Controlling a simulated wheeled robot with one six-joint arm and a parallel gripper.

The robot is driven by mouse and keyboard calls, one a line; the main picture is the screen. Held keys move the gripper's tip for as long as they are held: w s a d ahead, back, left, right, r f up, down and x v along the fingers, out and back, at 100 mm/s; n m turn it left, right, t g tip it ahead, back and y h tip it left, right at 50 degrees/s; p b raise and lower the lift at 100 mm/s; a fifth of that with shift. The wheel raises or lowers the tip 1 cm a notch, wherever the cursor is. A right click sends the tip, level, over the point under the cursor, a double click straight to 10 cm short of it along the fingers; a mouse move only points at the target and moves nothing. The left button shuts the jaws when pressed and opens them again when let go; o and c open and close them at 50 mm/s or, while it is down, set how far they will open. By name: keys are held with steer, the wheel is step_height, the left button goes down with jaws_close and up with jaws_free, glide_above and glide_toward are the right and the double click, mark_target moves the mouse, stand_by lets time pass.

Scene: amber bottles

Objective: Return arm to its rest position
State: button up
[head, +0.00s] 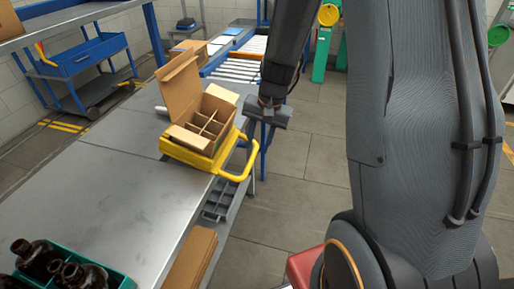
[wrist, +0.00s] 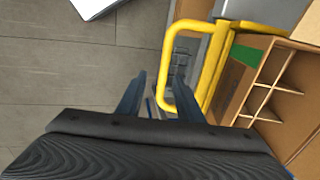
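My gripper (head: 261,138) hangs just right of the yellow tray, beyond the table's edge. In the wrist view its two blue fingers (wrist: 159,100) are spread apart with nothing held between them. The yellow handle (wrist: 168,75) of the tray shows behind and between the fingers; I cannot tell the exact gap. My dark arm fills much of the right side of the head view, bent over with the forearm reaching down.
An open cardboard box (head: 205,118) with empty-looking dividers stands on the yellow tray (head: 190,155) at the table's edge. Dark bottles (head: 85,274) stand in a green crate (head: 118,281) at the near left. The metal table (head: 120,190) is mostly clear; a blue cart (head: 82,60) stands behind.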

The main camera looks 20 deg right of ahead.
stand_by(0.4)
steer(key=s+a+r+n+h, duration=0.1)
steer(key=s+r+n, duration=0.2)
steer(key=s, duration=0.4)
steer(key=s+a+r+n, duration=0.1)
steer(key=s+r+n, duration=0.3)
steer(key=s, duration=0.3)
steer(key=shift+s+a+h, duration=0.25)
steer(key=shift+a+h, duration=0.1)
steer(key=shift+h, duration=0.05)
